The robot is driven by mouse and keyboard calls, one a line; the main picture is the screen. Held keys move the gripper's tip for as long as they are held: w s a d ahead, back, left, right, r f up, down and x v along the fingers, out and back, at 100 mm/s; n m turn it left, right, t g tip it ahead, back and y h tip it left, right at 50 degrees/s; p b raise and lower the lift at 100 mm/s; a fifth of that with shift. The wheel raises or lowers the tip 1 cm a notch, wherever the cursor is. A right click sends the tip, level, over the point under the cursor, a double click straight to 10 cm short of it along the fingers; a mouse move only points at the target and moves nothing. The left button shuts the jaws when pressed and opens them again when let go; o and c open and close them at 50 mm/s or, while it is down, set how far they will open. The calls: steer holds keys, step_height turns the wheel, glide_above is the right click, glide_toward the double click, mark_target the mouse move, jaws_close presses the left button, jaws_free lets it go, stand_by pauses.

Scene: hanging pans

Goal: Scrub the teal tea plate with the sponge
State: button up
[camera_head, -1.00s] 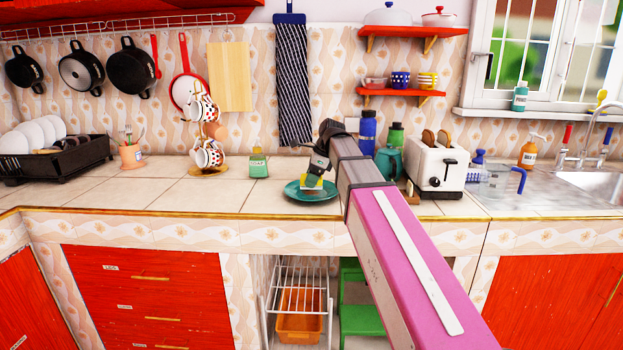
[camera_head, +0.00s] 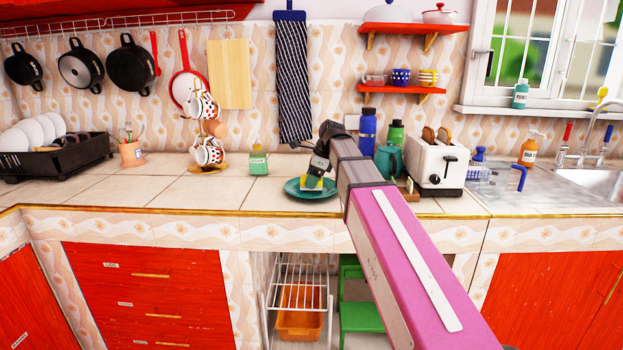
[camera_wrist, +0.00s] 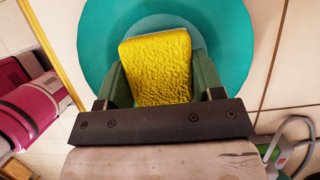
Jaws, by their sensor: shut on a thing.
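The teal tea plate (camera_head: 297,188) lies on the tiled counter near its front edge, and it fills the upper part of the wrist view (camera_wrist: 98,40). My gripper (camera_head: 315,180) is over the plate and pointing down. It is shut on the yellow sponge (camera_wrist: 157,68), with one green finger on each side of it. The sponge (camera_head: 313,184) is at the plate's middle to right part in the head view. It appears to be at the plate surface, but the underside is hidden, so contact cannot be told for sure.
A soap bottle (camera_head: 259,160) stands behind the plate to the left. A cup rack (camera_head: 208,155) is further left. A teal mug (camera_head: 389,160), blue bottle (camera_head: 367,132) and toaster (camera_head: 438,160) stand to the right. The counter left of the plate (camera_head: 160,190) is clear.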

steer(key=shift+f, duration=0.65)
steer(key=shift+w+r, duration=0.1)
steer(key=shift+w, duration=0.9)
steer(key=shift+s, duration=2.05)
steer(key=shift+w, duration=2.05)
steer(key=shift+s, duration=1.95)
